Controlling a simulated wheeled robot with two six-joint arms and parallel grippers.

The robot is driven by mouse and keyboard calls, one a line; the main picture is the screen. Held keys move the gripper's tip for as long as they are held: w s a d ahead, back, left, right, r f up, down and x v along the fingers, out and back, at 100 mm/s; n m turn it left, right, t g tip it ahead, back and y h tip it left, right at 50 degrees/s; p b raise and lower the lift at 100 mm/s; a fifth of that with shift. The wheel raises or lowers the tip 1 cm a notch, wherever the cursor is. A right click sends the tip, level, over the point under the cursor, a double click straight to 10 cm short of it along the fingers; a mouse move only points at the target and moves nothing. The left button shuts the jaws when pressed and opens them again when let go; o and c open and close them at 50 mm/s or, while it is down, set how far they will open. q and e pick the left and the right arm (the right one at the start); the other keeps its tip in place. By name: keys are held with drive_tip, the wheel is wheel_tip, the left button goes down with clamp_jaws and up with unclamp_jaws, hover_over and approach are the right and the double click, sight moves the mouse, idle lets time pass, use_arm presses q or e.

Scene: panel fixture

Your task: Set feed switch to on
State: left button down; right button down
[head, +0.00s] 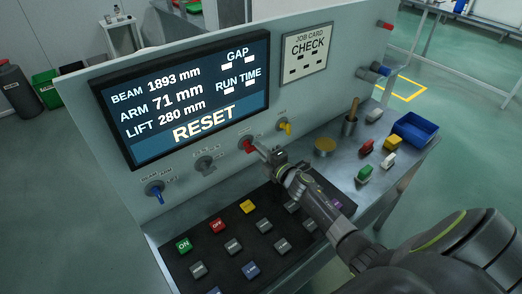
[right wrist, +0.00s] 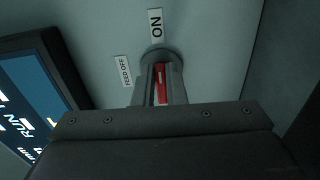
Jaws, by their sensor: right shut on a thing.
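The feed switch is a red lever (head: 258,149) on a round grey base below the big screen. In the right wrist view the red lever (right wrist: 161,84) stands between my two fingers, below a label "ON" (right wrist: 155,22) and a label "FEED OFF" (right wrist: 124,71). My right gripper (head: 271,156) is at the panel face, shut on the red lever; it also shows in the right wrist view (right wrist: 160,88). Fingers cover part of the lever, and I cannot tell which label it points to. My left gripper is not in view.
A yellow switch (head: 285,127) sits just right of the red one. A grey switch (head: 204,165) and a blue switch (head: 155,190) are to its left. A sloped pad of push buttons (head: 234,246) lies below. A blue bin (head: 414,130) stands on the right of the shelf.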

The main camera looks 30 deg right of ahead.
drive_tip(key=c, duration=1.5)
unclamp_jaws()
drive_tip(key=s, duration=0.3)
drive_tip(key=s+d, duration=0.1)
drive_tip(key=s, duration=0.5)
drive_tip(key=shift+d+f, duration=0.15)
drive_tip(key=shift+d, duration=0.05)
drive_tip(key=s+b, duration=0.1)
drive_tip(key=s, duration=0.1)
drive_tip(key=s+b, duration=0.1)
drive_tip(key=s, duration=0.1)
drive_tip(key=s+d+b, duration=0.1)
drive_tip(key=s, duration=0.2)
drive_tip(key=shift+f, duration=0.1)
drive_tip(key=shift+s+r+b, duration=0.2)
drive_tip(key=shift+s+b, duration=0.25)
drive_tip(key=shift+s, duration=0.25)
